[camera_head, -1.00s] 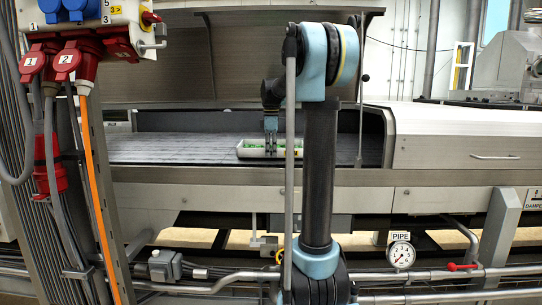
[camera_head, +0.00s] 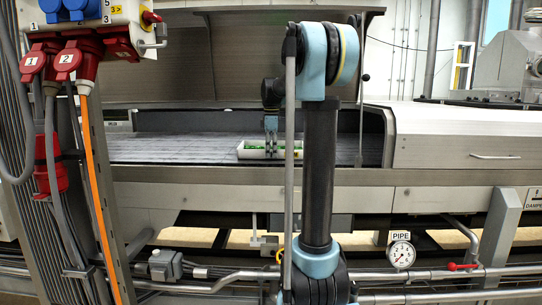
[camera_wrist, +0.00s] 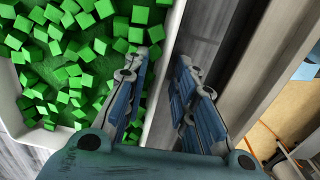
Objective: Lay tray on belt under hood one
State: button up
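A white tray (camera_head: 246,150) filled with green cubes (camera_head: 255,147) rests on the dark grey belt (camera_head: 180,149), below the raised metal hood panel (camera_head: 250,60). My arm hides part of the tray's right side. My gripper (camera_head: 270,145) points down at the tray's near side. In the wrist view, my gripper (camera_wrist: 158,70) has its fingers apart, one on each side of the tray's white wall (camera_wrist: 166,50). The left finger is over the green cubes (camera_wrist: 75,70). The right finger is outside the tray, with a dark gap between it and the wall.
A closed metal cover (camera_head: 465,135) stands right of the opening. A socket box with red plugs (camera_head: 80,55) and cables stands at the left front. Pipes and a gauge (camera_head: 401,254) run below the belt. The belt left of the tray is clear.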

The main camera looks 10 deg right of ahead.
notch_tip(320, 180, up, 11)
jog(key=shift+r, duration=0.15)
jog(key=shift+s, duration=0.15)
dwell(0.4)
